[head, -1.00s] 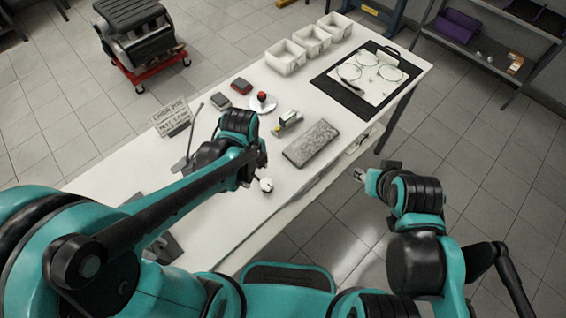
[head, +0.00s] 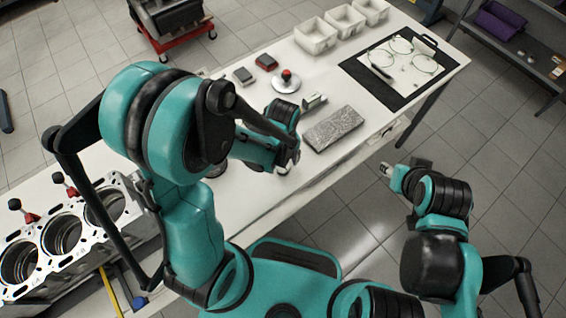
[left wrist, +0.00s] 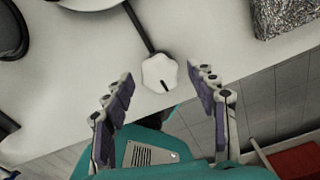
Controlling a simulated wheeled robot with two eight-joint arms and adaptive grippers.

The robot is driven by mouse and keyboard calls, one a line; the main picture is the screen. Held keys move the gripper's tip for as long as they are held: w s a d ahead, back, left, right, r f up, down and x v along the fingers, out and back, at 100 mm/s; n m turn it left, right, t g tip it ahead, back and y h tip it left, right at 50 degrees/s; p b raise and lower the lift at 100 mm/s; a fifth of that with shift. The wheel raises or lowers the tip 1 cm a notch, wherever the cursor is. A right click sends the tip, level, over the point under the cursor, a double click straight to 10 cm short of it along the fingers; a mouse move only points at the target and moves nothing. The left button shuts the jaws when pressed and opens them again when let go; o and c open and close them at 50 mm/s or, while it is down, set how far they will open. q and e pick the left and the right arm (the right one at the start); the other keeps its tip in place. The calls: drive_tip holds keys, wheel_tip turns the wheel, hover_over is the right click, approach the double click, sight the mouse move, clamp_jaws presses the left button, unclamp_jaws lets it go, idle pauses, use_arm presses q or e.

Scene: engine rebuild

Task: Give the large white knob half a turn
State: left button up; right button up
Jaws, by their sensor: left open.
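The white knob (left wrist: 160,73) has a lobed rim and a short black mark near its lower edge. In the left wrist view it sits at the end of a thin dark rod over the white bench. My left gripper (left wrist: 162,78) is open, with one finger on each side of the knob and a visible gap on both sides. In the head view my left gripper (head: 290,157) is low at the bench's front edge and largely hides the knob. My right gripper (head: 385,170) is off the bench to the right; its fingers are too small to judge.
On the bench are a grey rough block (head: 333,129), a round plate with a red knob (head: 287,80), several white bins (head: 315,36) and a black mat (head: 358,75). An engine block (head: 70,235) is at the lower left.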

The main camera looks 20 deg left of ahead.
use_arm(q)
drive_tip(key=shift+c, duration=0.3)
drive_tip(key=c, duration=1.1)
drive_tip(key=shift+n, duration=0.3)
